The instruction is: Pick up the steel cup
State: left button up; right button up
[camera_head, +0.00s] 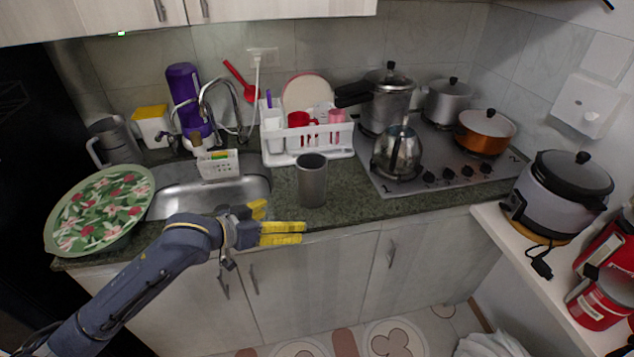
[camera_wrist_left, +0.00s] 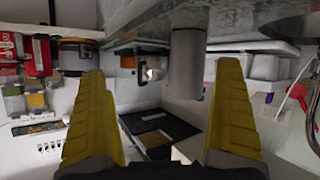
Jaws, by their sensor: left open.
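The steel cup (camera_head: 312,180) stands upright on the green granite counter, between the sink and the stove, in the head view. It is a plain grey cylinder. My left gripper (camera_head: 283,223) is open and empty, with yellow fingers, in front of the counter edge and to the lower left of the cup. In the left wrist view the cup (camera_wrist_left: 187,62) shows beyond and between the two spread fingers (camera_wrist_left: 168,120), apart from both. That view appears turned over, with the counter at the top. My right gripper is in neither view.
A white dish rack (camera_head: 308,143) stands behind the cup. A kettle (camera_head: 397,152) sits on the stove (camera_head: 440,165) to the right. The sink (camera_head: 195,192) and a floral green tray (camera_head: 98,210) are to the left. The counter right beside the cup is clear.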

aim_at(312, 182)
pick_arm(q)
jog(key=w+a+r+t+y, duration=0.1)
jog(key=w+r+t, duration=0.1)
jog(key=w+r, duration=0.2)
jog(key=shift+n, duration=0.3)
jog(key=x, duration=1.6)
jog(key=shift+w+a+f, duration=0.2)
jog(key=shift+a+f, duration=0.05)
jog(key=shift+f, duration=0.1)
jog(key=shift+c, duration=0.4)
jog(key=shift+r, duration=0.1)
jog(key=c, duration=1.5)
